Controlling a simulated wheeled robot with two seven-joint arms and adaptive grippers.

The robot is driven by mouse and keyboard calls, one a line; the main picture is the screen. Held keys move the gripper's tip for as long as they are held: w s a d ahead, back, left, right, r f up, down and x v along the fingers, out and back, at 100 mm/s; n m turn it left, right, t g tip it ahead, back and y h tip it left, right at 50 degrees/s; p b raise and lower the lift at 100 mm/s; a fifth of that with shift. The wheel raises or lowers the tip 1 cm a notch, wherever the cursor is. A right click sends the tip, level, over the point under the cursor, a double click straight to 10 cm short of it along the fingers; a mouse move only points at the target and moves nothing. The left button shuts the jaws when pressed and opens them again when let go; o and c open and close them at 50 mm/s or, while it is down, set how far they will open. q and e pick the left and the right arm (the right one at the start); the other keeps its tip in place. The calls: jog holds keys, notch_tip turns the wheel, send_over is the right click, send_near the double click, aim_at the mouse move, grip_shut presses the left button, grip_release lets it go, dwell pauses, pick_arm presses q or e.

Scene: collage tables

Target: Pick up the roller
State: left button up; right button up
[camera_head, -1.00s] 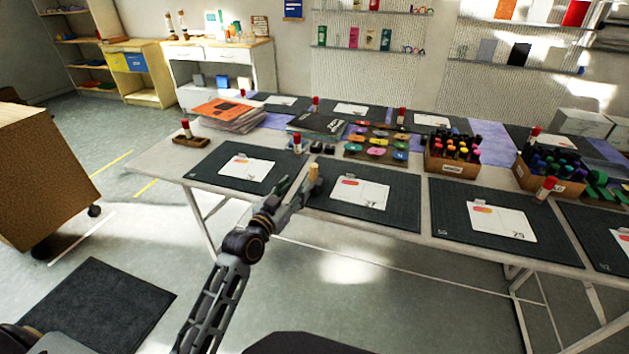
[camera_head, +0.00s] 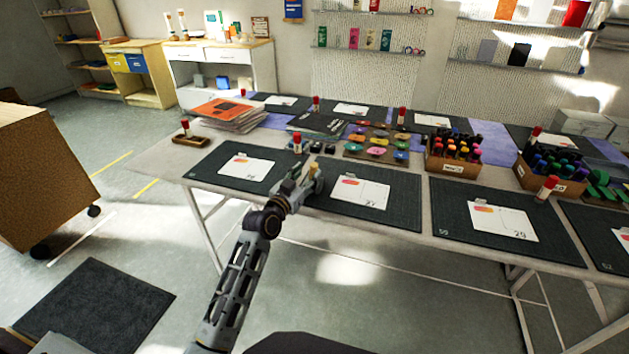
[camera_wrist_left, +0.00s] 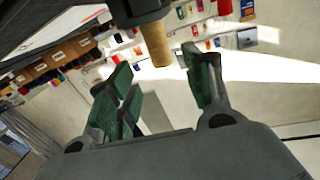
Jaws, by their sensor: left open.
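The roller shows in the head view as a short tan wooden handle (camera_head: 314,170) standing out at the front edge of the table, between two dark mats. In the left wrist view its tan handle (camera_wrist_left: 155,42) hangs from a dark part at the top. My left gripper (camera_head: 302,180) is just left of the handle in the head view and partly overlaps it. In the left wrist view the gripper (camera_wrist_left: 160,68) is open, with the handle's end near the gap between its green-padded fingertips. It is not gripped. My right gripper is not in view.
The long table (camera_head: 190,172) carries dark mats with white cards, such as the left mat (camera_head: 205,170). A box of markers (camera_head: 453,165) and several red-capped glue sticks stand farther back. Paint pots (camera_head: 377,151) sit behind the handle.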

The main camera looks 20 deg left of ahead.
aim_at(312, 168)
pick_arm(q)
jog(key=shift+w+d, duration=0.1)
jog(key=shift+w, duration=0.35)
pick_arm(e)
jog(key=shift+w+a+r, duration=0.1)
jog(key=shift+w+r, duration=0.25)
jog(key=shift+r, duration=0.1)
pick_arm(q)
jog(key=shift+w, duration=0.15)
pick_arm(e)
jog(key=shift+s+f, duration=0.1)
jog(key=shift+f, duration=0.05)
pick_arm(q)
jog(key=shift+w, duration=0.15)
jog(key=shift+w+d, duration=0.1)
jog(key=shift+w, duration=0.4)
jog(key=shift+w+d+b, duration=0.1)
jog(key=shift+w+b, duration=0.35)
jog(key=shift+w, duration=0.85)
jog(key=shift+w+d, duration=0.1)
jog(key=shift+w, duration=0.45)
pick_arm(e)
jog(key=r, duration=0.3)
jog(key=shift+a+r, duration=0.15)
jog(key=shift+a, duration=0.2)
